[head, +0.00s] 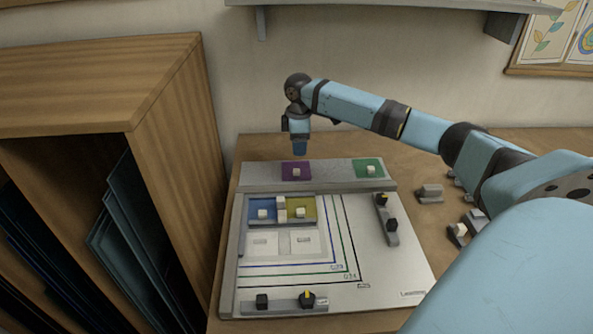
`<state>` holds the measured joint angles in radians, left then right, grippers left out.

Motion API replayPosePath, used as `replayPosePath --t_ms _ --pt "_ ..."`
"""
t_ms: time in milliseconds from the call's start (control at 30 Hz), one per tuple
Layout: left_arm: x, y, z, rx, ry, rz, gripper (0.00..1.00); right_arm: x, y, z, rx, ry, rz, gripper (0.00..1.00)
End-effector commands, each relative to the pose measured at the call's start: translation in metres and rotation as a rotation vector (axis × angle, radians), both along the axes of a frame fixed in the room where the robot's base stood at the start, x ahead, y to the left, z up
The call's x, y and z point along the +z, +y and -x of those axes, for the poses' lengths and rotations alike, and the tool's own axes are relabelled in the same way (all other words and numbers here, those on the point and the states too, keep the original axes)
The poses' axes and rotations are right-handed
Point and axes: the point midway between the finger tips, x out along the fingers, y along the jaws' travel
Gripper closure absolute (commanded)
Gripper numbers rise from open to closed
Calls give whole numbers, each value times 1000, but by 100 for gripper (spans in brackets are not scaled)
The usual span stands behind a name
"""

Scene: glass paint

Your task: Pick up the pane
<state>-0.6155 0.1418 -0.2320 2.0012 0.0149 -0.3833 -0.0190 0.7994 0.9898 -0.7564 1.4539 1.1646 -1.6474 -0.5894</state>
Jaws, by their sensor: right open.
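A purple pane (296,167) with a pale knob lies on the grey ledge at the back of the white board. A green pane (369,165) with a similar knob lies at the right end of that ledge. A blue pane (261,214) and a yellow pane (302,214) lie side by side in the upper part of a grey frame on the board. My right gripper (299,150) is open, pointing down just above or behind the purple pane; its fingertips are small and hard to make out. My left gripper is out of view.
The white board (390,275) has blue, green and black corner lines and small clamp-like fittings (387,220). Small grey blocks (430,193) lie on the table to its right. A wooden cabinet (165,130) with upright dark sheets stands at the left. A shelf (390,8) hangs above.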

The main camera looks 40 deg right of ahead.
Motion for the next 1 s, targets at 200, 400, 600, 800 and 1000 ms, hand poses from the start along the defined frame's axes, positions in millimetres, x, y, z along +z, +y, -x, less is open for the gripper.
replayPosePath --t_ms 200,400,600,800,1000 --pt "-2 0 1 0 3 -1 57 -36 0 0 -1 1 0 47" --pt "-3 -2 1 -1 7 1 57 -49 0 0 1 0 0 47" --pt "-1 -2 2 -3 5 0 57 -80 2 -2 0 1 0 47" --pt "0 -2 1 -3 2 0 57 -96 1 -2 0 -1 1 47" --pt "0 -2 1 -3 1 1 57 -96 1 -2 0 -1 1 47"
